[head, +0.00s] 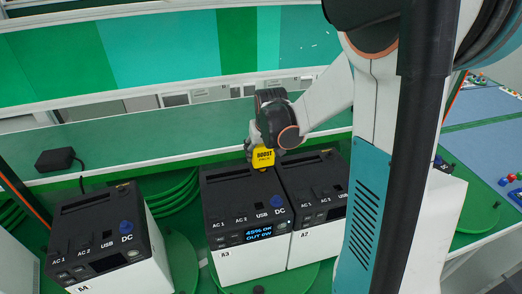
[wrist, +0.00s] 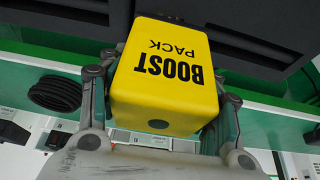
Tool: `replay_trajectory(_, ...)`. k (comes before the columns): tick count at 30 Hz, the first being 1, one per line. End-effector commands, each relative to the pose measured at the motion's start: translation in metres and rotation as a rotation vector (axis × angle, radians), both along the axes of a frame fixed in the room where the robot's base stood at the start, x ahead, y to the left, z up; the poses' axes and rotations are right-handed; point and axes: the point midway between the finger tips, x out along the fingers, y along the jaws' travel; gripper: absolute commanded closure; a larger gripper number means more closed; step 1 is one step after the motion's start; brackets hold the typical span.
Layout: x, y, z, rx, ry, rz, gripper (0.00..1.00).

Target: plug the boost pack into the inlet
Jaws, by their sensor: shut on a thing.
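The boost pack (head: 263,157) is a yellow block with black lettering, and it fills the middle of the wrist view (wrist: 165,80). My gripper (wrist: 160,110) is shut on it, with a finger on each side. In the head view my gripper (head: 257,148) holds it at the rear of power station A3 (head: 247,267), close to the gap beside station A2 (head: 308,246). A3's screen reads 45% OK, OUT 0W. I cannot tell whether the pack touches a station. I cannot make out the inlet in either view.
Station A4 (head: 160,262) stands apart at the left, its screen dark. A black box with a cable (head: 55,158) lies on the rear ledge. Green round turntables (head: 182,262) lie under the stations. A coiled black cable (wrist: 55,94) shows in the wrist view.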

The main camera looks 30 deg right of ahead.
Motion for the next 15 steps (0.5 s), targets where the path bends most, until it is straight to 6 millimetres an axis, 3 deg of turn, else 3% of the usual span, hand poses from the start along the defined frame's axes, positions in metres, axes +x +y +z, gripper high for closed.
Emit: replay_trajectory(15, 0.0003, -0.0001, -0.0085, 0.000, -0.001, 0.000, 0.97)
